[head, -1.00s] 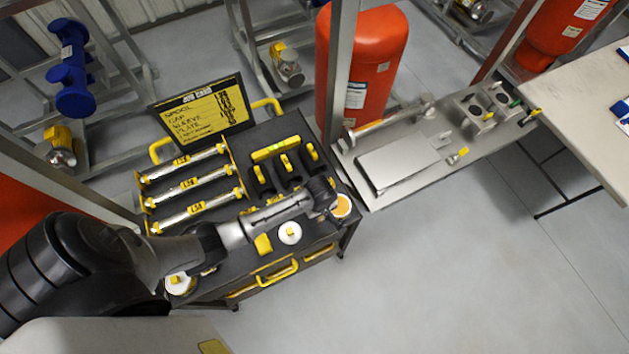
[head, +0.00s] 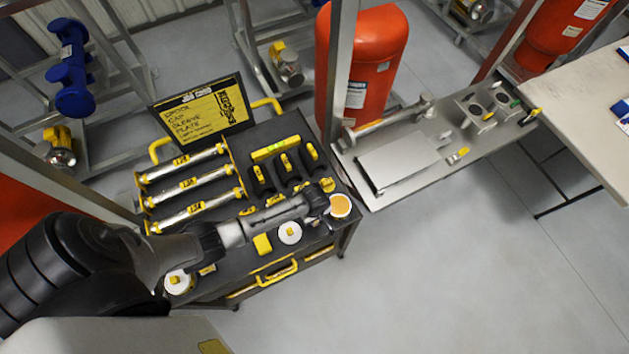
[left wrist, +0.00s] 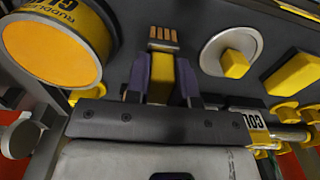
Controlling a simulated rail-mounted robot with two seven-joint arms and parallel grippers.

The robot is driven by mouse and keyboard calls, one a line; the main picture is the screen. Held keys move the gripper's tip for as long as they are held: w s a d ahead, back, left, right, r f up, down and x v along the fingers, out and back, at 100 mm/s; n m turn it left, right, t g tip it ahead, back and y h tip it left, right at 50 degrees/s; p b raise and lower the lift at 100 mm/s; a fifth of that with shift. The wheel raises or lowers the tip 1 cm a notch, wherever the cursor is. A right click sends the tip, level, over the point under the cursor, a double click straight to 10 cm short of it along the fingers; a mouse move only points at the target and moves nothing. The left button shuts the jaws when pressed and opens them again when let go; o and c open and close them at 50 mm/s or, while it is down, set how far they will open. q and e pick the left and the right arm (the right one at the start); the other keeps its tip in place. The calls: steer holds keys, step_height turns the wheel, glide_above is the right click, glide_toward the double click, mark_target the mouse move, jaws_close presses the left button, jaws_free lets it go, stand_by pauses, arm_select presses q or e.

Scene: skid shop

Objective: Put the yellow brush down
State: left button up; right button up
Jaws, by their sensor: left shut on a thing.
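In the left wrist view the yellow brush (left wrist: 159,78) is between the purple-padded fingers of my left gripper (left wrist: 162,82), which is shut on it. The brush's brown bristles (left wrist: 163,39) point away from the gripper, over the dark cart top. I cannot tell whether they touch it. In the head view my left gripper (head: 318,199) is over the front right corner of the cart (head: 292,125), beside the orange-topped tin (head: 340,206). A small yellow part shows at its tip, probably the brush; the rest is hidden. My right gripper is not in view.
The tin also shows close beside the gripper in the wrist view (left wrist: 50,52). A white disc with a yellow knob (head: 290,233) and a yellow block (head: 263,244) lie along the cart's front. Yellow-ended rollers (head: 187,182) lie at left. A grey bench (head: 378,200) stands right.

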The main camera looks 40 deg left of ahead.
arm_select(q)
steer(key=shift+f, duration=0.15)
steer(key=o, duration=0.9)
step_height(320, 180, up, 10)
steer(key=shift+r+p, duration=0.2)
steer(key=shift+p, duration=0.5)
steer(key=s+d+r+m+t, duration=0.1)
steer(key=s+r+m, duration=0.3)
steer(key=s+m, duration=0.1)
steer(key=s+d+r+m+t, duration=0.1)
steer(key=s+r+m, duration=0.4)
steer(key=s+m, duration=0.1)
steer(key=s+d+r+m+t, duration=0.1)
steer(key=s+r+m, duration=0.3)
steer(key=s, duration=0.3)
steer(key=shift+r+m+t, duration=0.15)
steer(key=shift+m+t, duration=0.15)
steer(key=shift+m, duration=0.4)
